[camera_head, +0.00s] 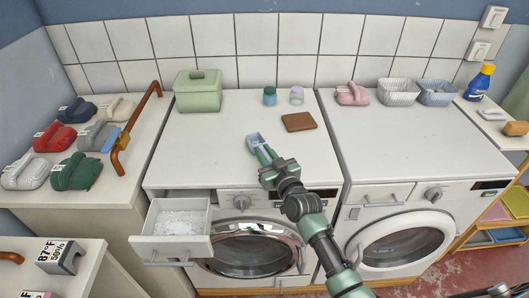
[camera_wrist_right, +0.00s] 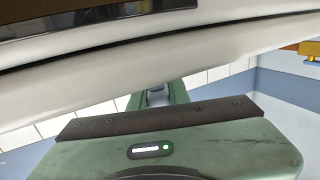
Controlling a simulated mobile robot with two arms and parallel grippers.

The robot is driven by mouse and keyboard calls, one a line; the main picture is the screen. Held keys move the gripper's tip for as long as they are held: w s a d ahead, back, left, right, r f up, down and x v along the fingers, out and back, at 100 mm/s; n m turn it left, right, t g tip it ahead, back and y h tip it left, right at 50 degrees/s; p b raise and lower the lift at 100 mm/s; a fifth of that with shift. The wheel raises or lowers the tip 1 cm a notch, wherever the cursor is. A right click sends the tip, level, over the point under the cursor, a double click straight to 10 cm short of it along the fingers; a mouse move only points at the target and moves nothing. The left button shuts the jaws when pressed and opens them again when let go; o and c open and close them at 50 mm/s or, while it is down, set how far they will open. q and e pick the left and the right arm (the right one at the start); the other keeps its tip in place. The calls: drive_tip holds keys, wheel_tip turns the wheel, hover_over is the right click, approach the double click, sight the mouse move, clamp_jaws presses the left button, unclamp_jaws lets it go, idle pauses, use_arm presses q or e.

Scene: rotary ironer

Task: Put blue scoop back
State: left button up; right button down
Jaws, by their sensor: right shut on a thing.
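The light blue scoop (camera_head: 253,139) is at the tip of my right gripper (camera_head: 264,153), above the top of the left washing machine. The gripper is shut on it. In the right wrist view, the green fingers (camera_wrist_right: 158,96) close around a small pale grey-blue patch, and most of the scoop is hidden. A detergent drawer (camera_head: 150,243) stands pulled out at the machine's front left, with white powder (camera_head: 181,223) in it. A green lidded box (camera_head: 198,92) stands at the back left of the machine top, its lid on. My left gripper is not in view.
A teal-topped jar (camera_head: 269,96), a purple-topped jar (camera_head: 297,95) and a brown pad (camera_head: 298,122) sit on the machine top behind the scoop. Baskets (camera_head: 398,92) and a pink bundle stand on the right machine. Folded bundles and a brown rail (camera_head: 140,125) fill the left counter.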

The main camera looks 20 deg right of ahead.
drive_tip(key=c, duration=1.8)
unclamp_jaws()
drive_tip(key=shift+f, duration=0.1)
drive_tip(key=o, duration=0.5)
drive_tip(key=shift+c, duration=0.2)
drive_tip(key=shift+r, duration=0.2)
drive_tip(key=s+d+b, duration=0.1)
drive_tip(key=s, duration=1.1)
drive_tip(key=shift+d+r+b, duration=0.15)
drive_tip(key=shift+r+b, duration=0.15)
drive_tip(key=shift+b, duration=0.05)
